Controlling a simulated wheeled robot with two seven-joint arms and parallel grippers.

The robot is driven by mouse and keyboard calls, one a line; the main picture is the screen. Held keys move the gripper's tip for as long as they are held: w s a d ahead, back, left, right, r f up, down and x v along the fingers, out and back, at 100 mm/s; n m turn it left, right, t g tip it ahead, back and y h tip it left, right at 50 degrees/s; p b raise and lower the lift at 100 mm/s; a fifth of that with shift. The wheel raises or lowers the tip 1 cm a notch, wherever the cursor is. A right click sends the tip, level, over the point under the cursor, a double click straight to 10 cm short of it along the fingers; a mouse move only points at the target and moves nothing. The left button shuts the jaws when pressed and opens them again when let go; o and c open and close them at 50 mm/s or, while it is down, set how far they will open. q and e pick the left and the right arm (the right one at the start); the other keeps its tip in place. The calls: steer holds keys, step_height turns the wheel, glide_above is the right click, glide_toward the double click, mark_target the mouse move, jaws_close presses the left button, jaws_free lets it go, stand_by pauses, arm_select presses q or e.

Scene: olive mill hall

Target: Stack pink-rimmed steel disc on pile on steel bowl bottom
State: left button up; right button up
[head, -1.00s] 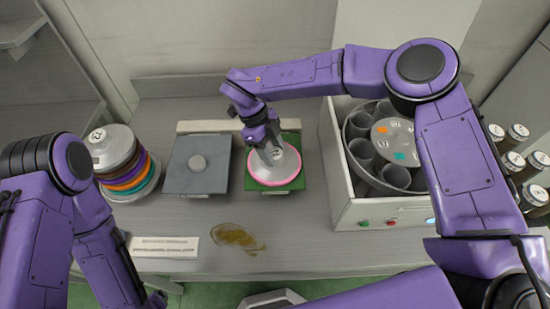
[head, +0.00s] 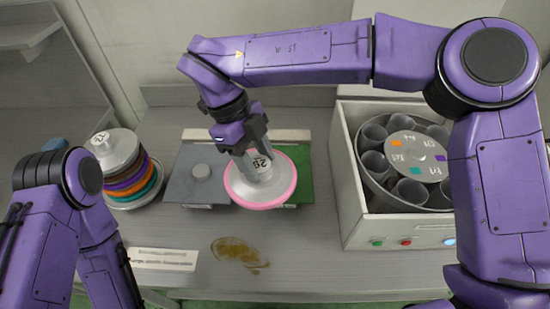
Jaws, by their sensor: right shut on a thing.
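The pink-rimmed steel disc (head: 279,186) is grey with a bright pink edge and a labelled hub. My right gripper (head: 256,160) is shut on its hub and holds it over the green square plate (head: 302,170), overlapping the edge of the grey plate in the picture. The pile (head: 128,165) stands at the left: several discs with brown, purple, orange and teal rims, a grey labelled disc on top. A steel rim (head: 140,203) shows at its bottom; the rest of the bowl is hidden. Of my left arm only links show; its gripper is out of view.
A white machine with a ring of grey cups (head: 345,215) stands to the right. A brown stain (head: 238,250) and a printed strip (head: 163,258) lie in front.

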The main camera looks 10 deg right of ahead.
steer(key=s+a+r, duration=0.2)
steer(key=s, duration=0.1)
steer(key=shift+a, duration=0.3)
step_height(320, 180, up, 3)
steer(key=p, duration=0.3)
steer(key=shift+s+r, duration=0.1)
steer(key=shift+f, duration=0.2)
